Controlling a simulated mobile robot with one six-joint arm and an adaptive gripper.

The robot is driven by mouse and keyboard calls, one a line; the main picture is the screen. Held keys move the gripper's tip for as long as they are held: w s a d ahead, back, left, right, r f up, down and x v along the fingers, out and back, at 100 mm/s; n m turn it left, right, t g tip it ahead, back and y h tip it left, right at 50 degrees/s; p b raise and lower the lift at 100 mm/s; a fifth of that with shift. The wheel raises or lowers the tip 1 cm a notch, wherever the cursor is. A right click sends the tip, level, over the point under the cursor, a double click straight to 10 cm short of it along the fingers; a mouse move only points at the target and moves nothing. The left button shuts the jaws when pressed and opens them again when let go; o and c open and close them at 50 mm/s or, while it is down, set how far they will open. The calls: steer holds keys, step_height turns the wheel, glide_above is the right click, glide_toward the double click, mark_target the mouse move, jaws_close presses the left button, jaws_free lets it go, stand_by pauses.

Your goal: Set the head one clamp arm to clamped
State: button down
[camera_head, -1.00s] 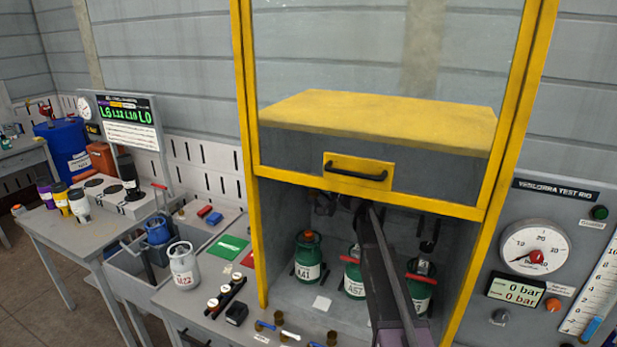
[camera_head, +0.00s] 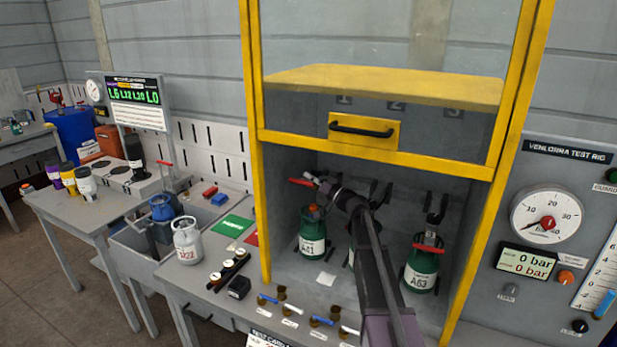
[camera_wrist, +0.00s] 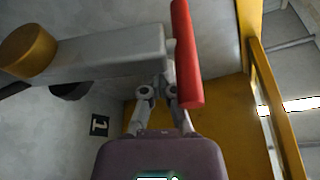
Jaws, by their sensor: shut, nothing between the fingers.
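The head one clamp arm is a grey bar with a red handle (camera_head: 300,182), at the left inside the yellow-framed cabinet. In the wrist view its grey bar (camera_wrist: 105,55) runs from a brass-coloured end (camera_wrist: 28,50) to the upright red handle (camera_wrist: 186,60). My gripper (camera_head: 321,181) is shut and empty, right beside the red handle; in the wrist view its fingers (camera_wrist: 163,90) lie by the handle's lower part. I cannot tell whether they touch it. Below stands the green cylinder A41 (camera_head: 312,235), upright.
The raised yellow-framed window, with its black handle (camera_head: 361,131), hangs above my arm. Green cylinder A63 (camera_head: 421,268) stands at the right; my arm mostly hides the middle one. A test rig gauge (camera_head: 546,221) is outside at right.

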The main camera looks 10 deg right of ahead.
steer(key=shift+s+d+f, duration=0.1)
steer(key=shift+s+f, duration=0.1)
steer(key=shift+f, duration=0.05)
steer(key=shift+w, duration=0.1)
steer(key=shift+r, duration=0.1)
stand_by(0.4)
steer(key=s+d, duration=0.5)
steer(key=d, duration=0.2)
steer(key=shift+s+d+r, duration=0.15)
steer(key=shift+s+d, duration=0.15)
steer(key=shift+d, duration=0.1)
stand_by(0.5)
